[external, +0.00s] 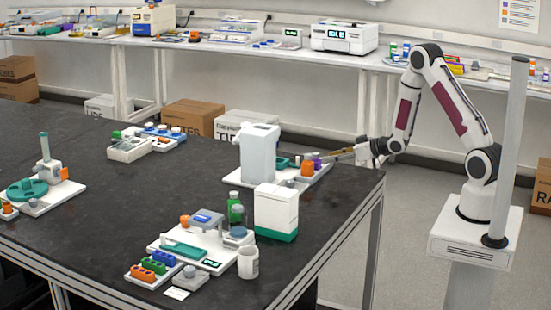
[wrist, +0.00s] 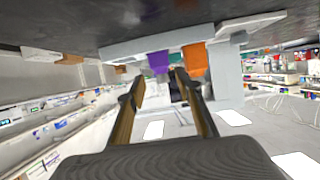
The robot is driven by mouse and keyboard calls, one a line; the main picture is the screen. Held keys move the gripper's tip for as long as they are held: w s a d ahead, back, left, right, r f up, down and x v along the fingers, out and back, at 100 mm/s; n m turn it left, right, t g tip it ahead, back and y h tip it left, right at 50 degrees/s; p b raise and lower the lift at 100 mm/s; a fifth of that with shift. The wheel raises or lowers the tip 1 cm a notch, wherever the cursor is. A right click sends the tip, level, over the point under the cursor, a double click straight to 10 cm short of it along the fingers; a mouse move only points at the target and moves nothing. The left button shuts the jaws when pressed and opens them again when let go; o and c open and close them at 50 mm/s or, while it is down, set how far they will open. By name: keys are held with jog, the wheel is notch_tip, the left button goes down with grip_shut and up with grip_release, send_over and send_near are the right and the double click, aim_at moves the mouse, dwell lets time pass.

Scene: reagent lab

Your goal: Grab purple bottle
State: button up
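The purple bottle (external: 317,161) is a small shape on the white tray near the table's far right edge. It also shows in the wrist view (wrist: 158,62), where the scene is upside down. An orange bottle (external: 307,169) stands right beside it and also shows in the wrist view (wrist: 195,60). My gripper (external: 337,155) reaches in low from the right, with its tips close to the purple bottle. In the wrist view my gripper (wrist: 160,84) is open, and the purple bottle lies ahead of the gap between the fingers. I cannot tell whether either finger touches it.
A tall white device (external: 259,153) stands on the same tray, left of the bottles. A white box with a green base (external: 276,212) stands nearer the camera. The dark table (external: 340,207) is bare near its right corner.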

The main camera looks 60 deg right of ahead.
aim_at(319, 160)
dwell(0.4)
jog(key=shift+x, duration=1.3)
jog(key=shift+x, duration=2.6)
jog(key=c, duration=0.9)
